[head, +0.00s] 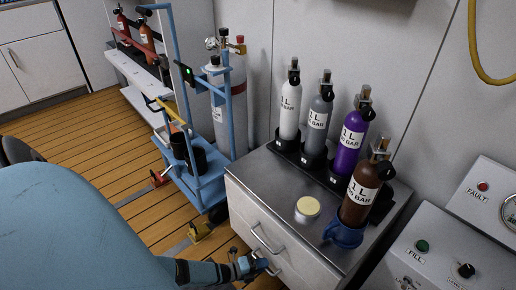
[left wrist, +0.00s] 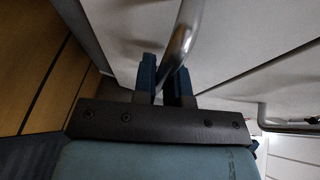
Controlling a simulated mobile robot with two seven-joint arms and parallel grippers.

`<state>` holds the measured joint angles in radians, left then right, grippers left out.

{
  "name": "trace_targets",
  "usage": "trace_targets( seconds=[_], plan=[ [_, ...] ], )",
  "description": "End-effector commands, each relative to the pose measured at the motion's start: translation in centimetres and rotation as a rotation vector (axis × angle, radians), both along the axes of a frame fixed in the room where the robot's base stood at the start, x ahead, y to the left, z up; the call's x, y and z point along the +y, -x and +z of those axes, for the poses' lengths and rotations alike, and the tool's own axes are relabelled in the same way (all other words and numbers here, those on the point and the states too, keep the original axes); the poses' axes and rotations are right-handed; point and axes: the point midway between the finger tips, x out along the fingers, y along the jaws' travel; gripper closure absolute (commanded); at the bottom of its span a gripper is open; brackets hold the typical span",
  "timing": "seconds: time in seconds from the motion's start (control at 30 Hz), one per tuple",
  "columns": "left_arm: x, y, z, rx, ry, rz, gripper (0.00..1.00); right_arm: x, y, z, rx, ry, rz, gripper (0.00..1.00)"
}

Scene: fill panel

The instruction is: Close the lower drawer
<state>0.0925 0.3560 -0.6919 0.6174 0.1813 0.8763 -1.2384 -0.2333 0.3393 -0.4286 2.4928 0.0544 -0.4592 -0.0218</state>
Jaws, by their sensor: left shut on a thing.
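The white cabinet (head: 236,203) under the grey metal top has two drawer fronts with curved metal handles. The upper handle (head: 264,238) is free. My left gripper (head: 262,266) is at the lower handle, low at the cabinet's front. In the left wrist view the two blue fingers (left wrist: 169,82) are shut on this handle (left wrist: 184,35), which passes between them. The other handle (left wrist: 288,123) shows at the right of that view. The lower drawer is mostly hidden, and I cannot tell how far it stands open. My right gripper is not in view.
Several labelled cylinders, one of them purple (head: 350,143), stand on the cabinet top beside a round yellowish disc (head: 308,206). A blue cart (head: 207,179) with a large grey cylinder stands to the left. A control panel (head: 438,244) is at right.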

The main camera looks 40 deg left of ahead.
Motion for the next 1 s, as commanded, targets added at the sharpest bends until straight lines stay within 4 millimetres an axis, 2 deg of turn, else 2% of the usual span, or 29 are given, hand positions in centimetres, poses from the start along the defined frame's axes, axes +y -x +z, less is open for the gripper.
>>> trace_targets(
  seconds=[0.17, 0.2, 0.27, 0.67, 0.87, 1.0],
  plan=[
    [0.1, -0.5, 0.1, -0.004, -0.001, 0.005, 1.0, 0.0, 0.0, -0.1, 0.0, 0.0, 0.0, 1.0],
    [0.1, -0.5, 0.2, -0.005, -0.001, 0.004, 0.78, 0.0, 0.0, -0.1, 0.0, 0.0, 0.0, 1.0],
    [0.0, -0.5, 0.2, -0.005, -0.001, 0.004, 0.65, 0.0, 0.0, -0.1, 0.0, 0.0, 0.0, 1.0],
    [0.4, 0.4, 0.3, -0.001, -0.001, 0.003, 0.63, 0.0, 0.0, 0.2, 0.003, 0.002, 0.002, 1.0],
    [2.1, 3.5, 1.2, 0.0, -0.003, 0.003, 0.63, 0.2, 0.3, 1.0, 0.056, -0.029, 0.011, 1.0],
    [3.6, 6.4, 1.8, -0.001, -0.002, 0.004, 0.63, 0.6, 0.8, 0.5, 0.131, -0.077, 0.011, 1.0]
  ],
)
